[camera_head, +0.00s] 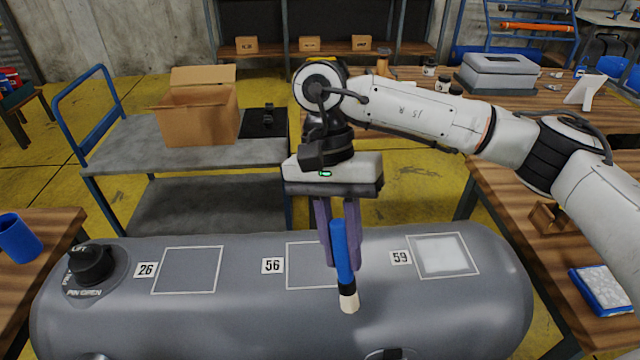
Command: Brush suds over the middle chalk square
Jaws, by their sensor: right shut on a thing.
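A grey inflatable tube (260,325) lies across the front with three chalk squares on top. The left square (187,270), by label 26, looks bare grey. The middle square (300,264), by label 56, shows grey on its left part; its right part is hidden behind my right gripper and the brush. The right square (443,256), by label 59, holds a white patch. My right gripper (340,262) is shut on a blue-handled brush (342,250), pale bristles down, over the middle square's right side. I cannot tell whether the bristles touch the tube. My left gripper is not in view.
A blue tray with white suds (600,289) sits on the right wooden table. A black valve knob (90,264) stands up at the tube's left end. A blue cup (18,238) is at far left. A grey cart with an open cardboard box (198,115) stands behind the tube.

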